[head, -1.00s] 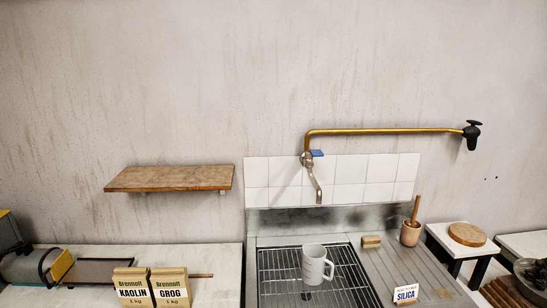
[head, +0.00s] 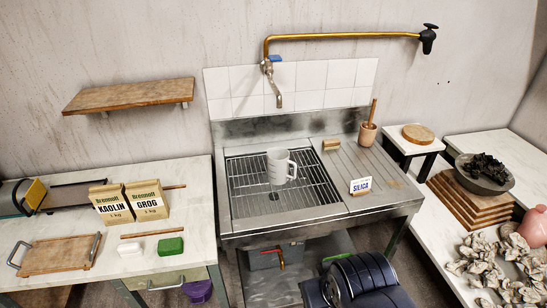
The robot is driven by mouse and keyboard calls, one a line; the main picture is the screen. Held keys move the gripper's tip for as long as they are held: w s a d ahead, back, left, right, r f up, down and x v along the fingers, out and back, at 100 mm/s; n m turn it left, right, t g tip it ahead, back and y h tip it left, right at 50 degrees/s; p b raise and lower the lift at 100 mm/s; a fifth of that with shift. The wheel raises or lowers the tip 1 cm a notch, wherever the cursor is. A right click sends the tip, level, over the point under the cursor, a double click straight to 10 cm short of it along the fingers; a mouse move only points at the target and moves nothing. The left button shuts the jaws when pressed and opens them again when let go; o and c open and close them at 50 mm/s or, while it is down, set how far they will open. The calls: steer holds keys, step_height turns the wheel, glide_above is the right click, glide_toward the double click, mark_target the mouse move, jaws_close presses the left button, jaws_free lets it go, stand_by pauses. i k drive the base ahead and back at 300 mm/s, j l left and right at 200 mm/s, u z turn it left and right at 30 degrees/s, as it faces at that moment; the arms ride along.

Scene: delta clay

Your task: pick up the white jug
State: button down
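The white jug (head: 279,167) stands upright on the wire rack (head: 240,190) over the sink basin, below the tap. It has a handle on its right side and a pale, slightly patterned body. My gripper is not in view. A dark, rounded ribbed shape shows at the bottom edge, well in front of the sink.
The tap (head: 279,100) hangs behind the jug. On the ridged drainboard (head: 360,165) to the right are a silica label (head: 361,185), a small wooden block (head: 331,145) and a clay-coloured pot (head: 367,134). Kaolin (head: 111,205) and grog (head: 147,201) bags stand on the left counter.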

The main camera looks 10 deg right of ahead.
mark_target(278, 157)
steer(key=i+l, duration=0.15)
steer(key=i, duration=0.4)
steer(key=i+l, duration=0.2)
steer(key=i, duration=0.4)
steer(key=j+u, duration=0.05)
